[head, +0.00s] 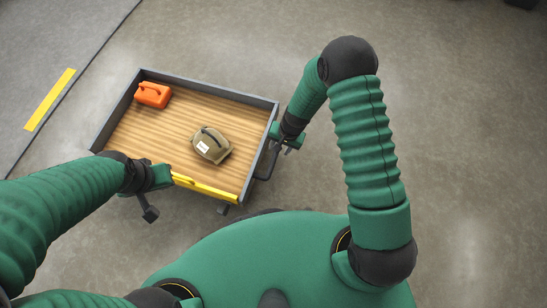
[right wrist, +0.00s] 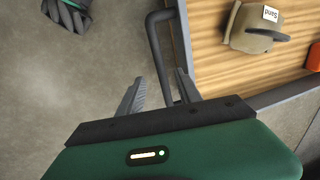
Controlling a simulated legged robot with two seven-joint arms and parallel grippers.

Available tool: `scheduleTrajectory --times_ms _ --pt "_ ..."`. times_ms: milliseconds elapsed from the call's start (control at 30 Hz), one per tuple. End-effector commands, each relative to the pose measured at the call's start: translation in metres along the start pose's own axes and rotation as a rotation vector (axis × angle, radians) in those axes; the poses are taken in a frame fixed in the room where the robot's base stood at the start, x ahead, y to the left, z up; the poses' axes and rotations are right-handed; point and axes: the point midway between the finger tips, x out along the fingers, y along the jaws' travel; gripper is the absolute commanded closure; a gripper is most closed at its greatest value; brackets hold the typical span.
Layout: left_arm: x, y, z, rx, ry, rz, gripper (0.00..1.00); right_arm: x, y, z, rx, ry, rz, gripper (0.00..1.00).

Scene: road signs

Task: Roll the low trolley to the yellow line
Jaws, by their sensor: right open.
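The low trolley (head: 130,133) has a wooden bed and a grey rim, with a yellow bar (head: 205,188) along its near edge. The yellow line (head: 50,98) is on the floor to the trolley's left. My left gripper (head: 170,178) is at the near left edge, by the end of the yellow bar; its fingers are too hidden to judge. My right gripper (head: 289,147) is at the trolley's right side. In the right wrist view its open fingers (right wrist: 160,85) stand either side of a dark bar handle (right wrist: 157,45).
An orange can (head: 153,95) and a tan sandbag (head: 211,145) with a white label lie on the trolley bed. A dark seam (head: 75,82) crosses the floor between the trolley and the yellow line. The concrete floor around the trolley looks clear.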

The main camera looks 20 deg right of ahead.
Motion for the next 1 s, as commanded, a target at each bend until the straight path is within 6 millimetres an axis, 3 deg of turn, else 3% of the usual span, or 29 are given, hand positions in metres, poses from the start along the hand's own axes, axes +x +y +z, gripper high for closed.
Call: scheduleTrajectory --times_ms 33,200,400,767,1000 --pt "0.015 0.000 0.004 0.000 0.000 0.000 1.00 0.022 0.002 0.000 0.000 -0.001 0.001 0.59" --pt "0.037 0.000 0.009 0.000 0.000 0.000 1.00 0.066 0.002 0.001 0.000 -0.001 0.001 0.59" --pt "0.053 0.000 0.012 0.000 0.000 0.000 1.00 0.098 0.001 0.000 0.000 0.000 0.000 0.59" --pt "0.054 0.000 0.013 0.000 0.000 0.000 1.00 0.103 0.000 -0.001 -0.001 0.001 0.000 0.59" --pt "0.054 0.000 0.013 0.000 0.000 0.000 1.00 0.103 0.000 0.000 -0.001 0.001 0.000 0.89"
